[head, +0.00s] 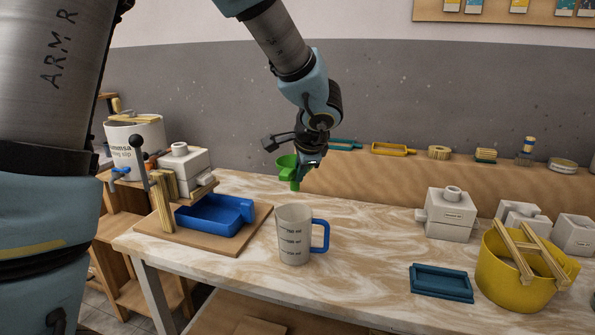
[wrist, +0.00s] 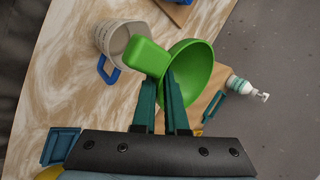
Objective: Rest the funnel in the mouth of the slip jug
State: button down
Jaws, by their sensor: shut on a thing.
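The green funnel (head: 288,170) is held in the air by my gripper (head: 306,165), above and behind the slip jug in the head view. In the wrist view my gripper (wrist: 170,85) is shut on the funnel (wrist: 193,75), with its wide bowl to the right and a green block-like part to the left. The slip jug (head: 292,236) is a pale measuring jug with dark markings and a blue handle, upright on the table. Its open mouth shows in the wrist view (wrist: 107,38), partly behind the funnel. The funnel appears apart from the jug.
A blue tray (head: 215,222) sits on a wooden board left of the jug. A teal tray (head: 441,283), a yellow bucket (head: 510,285) and white plaster molds (head: 449,213) stand at right. A shelf with tools (head: 393,149) runs behind. The marbled tabletop around the jug is clear.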

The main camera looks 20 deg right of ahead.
jog(key=shift+f, duration=0.1)
notch_tip(320, 180, down, 6)
jog(key=b, duration=0.7)
jog(key=shift+f+b, duration=0.1)
jog(key=shift+b, duration=0.5)
dwell(1.2)
jog(key=shift+f+b, duration=2.8)
jog(key=shift+b, duration=0.15)
dwell(1.1)
jog(key=shift+s+a+f+b, duration=0.1)
jog(key=shift+f+b, duration=0.4)
jog(key=shift+f, duration=0.15)
